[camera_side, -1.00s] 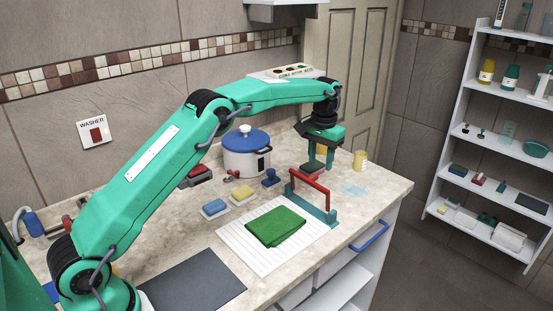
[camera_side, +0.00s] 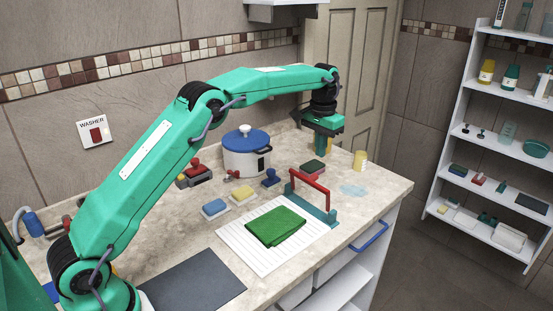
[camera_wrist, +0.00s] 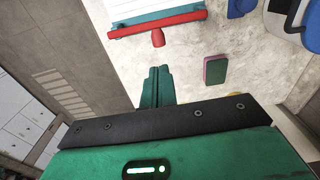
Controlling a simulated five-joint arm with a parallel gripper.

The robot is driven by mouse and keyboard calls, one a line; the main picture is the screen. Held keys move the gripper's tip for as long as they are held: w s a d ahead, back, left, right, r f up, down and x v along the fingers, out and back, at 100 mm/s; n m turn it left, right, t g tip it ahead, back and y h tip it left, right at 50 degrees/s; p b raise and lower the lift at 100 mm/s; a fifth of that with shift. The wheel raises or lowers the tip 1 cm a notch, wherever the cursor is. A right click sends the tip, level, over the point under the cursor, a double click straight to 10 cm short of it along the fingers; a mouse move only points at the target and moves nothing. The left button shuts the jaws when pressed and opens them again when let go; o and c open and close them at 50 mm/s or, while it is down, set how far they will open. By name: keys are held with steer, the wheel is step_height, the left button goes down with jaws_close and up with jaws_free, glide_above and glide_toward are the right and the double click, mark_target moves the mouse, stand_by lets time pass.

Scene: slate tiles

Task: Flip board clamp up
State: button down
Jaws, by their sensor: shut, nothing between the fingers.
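The board clamp is a red bar (camera_side: 311,180) on a teal base (camera_side: 318,214) at the right end of a white ribbed board (camera_side: 250,240). In the side view the bar stands raised above the base on side arms. In the wrist view the red bar (camera_wrist: 157,23) crosses the board's near end, with a red knob (camera_wrist: 158,38) pointing towards me. A folded green cloth (camera_side: 275,226) lies on the board. My gripper (camera_side: 320,148) is shut and empty, above the counter behind the clamp and apart from it. It also shows in the wrist view (camera_wrist: 157,72).
A sponge (camera_side: 313,167) lies on the counter beneath my gripper; it also shows in the wrist view (camera_wrist: 215,70). A blue smear (camera_side: 353,190) marks the counter.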

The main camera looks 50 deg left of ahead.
mark_target(308, 180)
steer(key=shift+s+r+m+t, duration=0.3)
steer(key=shift+s+r+m, duration=0.25)
steer(key=shift+m, duration=0.55)
steer(key=s+r+m+t, duration=0.1)
steer(key=s+m+t, duration=0.3)
steer(key=s+m, duration=0.9)
steer(key=m, duration=0.3)
steer(key=shift+w+d+f, duration=0.1)
steer(key=shift+w+f, duration=3.9)
steer(key=shift+f, duration=0.15)
steer(key=shift+w, duration=0.1)
